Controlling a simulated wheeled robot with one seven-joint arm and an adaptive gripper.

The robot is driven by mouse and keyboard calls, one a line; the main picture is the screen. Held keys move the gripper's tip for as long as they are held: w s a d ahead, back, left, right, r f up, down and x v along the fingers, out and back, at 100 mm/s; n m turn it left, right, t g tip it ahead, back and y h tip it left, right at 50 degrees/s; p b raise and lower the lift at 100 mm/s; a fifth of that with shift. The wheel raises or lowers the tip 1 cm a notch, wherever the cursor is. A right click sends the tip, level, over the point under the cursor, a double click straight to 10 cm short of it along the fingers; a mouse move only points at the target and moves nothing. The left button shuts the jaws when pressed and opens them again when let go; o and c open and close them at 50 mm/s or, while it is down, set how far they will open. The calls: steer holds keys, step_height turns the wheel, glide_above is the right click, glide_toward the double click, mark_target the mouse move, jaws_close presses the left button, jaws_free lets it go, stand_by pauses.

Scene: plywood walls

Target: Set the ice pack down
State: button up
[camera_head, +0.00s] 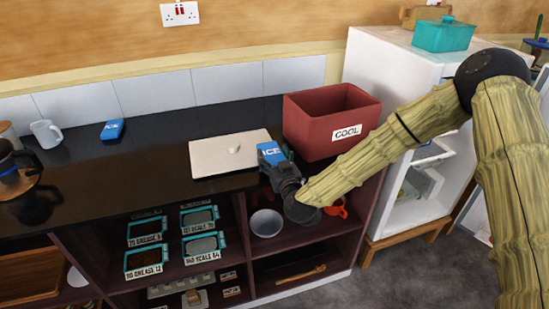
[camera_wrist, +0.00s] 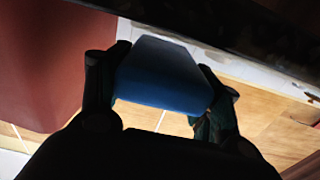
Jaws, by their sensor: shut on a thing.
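A blue ice pack (camera_head: 270,152) with white "ICE" lettering is held in my gripper (camera_head: 283,170), just in front of the red bin marked COOL. In the wrist view the blue pack (camera_wrist: 165,80) sits between the two dark fingers of my gripper (camera_wrist: 160,90), which are shut on it. The pack shows close to the right edge of a pale board on the dark counter; whether it touches anything below is unclear. A second blue ice pack (camera_head: 112,130) lies on the counter at the left.
The red COOL bin (camera_head: 308,136) stands on the counter at right, beside an open white fridge (camera_head: 375,62). A white mug (camera_head: 46,134) stands at left. Dark counter (camera_head: 155,150) between is clear.

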steer(key=shift+f, duration=0.5)
steer(key=shift+f, duration=0.15)
steer(key=o, duration=1.2)
steer(key=shift+c, duration=0.2)
steer(key=b+v, duration=0.3)
steer(key=v, duration=0.9)
